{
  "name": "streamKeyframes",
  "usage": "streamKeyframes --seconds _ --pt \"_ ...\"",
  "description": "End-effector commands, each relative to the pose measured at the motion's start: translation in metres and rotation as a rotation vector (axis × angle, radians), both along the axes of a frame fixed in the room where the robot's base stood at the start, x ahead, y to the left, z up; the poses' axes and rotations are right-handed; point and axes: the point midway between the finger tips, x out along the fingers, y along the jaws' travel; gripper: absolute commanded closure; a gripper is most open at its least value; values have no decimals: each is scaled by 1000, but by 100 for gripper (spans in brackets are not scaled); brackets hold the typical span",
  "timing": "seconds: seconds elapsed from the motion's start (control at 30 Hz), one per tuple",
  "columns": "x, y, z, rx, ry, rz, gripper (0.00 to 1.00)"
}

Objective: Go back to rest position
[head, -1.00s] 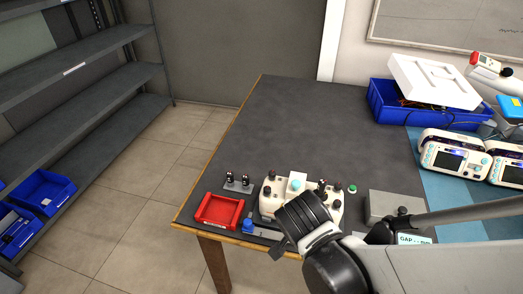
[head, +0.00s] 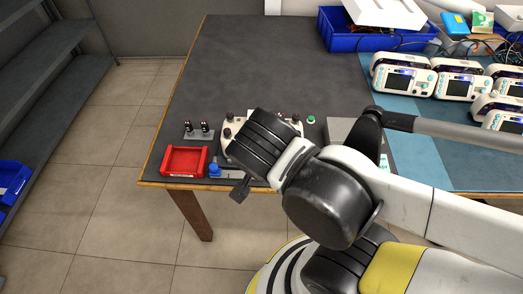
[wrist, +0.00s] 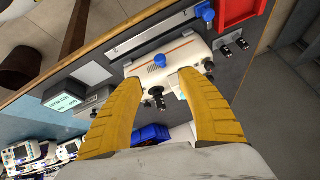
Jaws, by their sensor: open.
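My gripper (wrist: 155,78) shows in the wrist view as two yellow fingers, spread apart with nothing held between them. A white monitor unit (wrist: 185,50) with a blue knob and black knobs lies beyond the fingertips. In the head view my arm hangs over the table's front edge and covers most of this white unit (head: 229,151). The gripper's fingers are hidden there behind my wrist. I cannot tell the exact gap between fingertips and unit.
On the table (head: 250,60) a red tray (head: 184,174) stands at the front left, beside black knobs (head: 198,131). A blue bin (head: 345,40) and several monitors (head: 402,76) stand at the right. Shelves (head: 50,100) stand left. The table's back left is clear.

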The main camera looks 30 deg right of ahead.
Motion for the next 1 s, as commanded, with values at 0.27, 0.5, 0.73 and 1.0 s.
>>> streamKeyframes --seconds 0.27,0.5,0.73,1.0 --pt "0 0 0 0 0 0 54" --pt "0 0 0 -1 1 2 54" --pt "9 7 6 -24 52 223 54" --pt "35 16 31 -126 34 663 54"
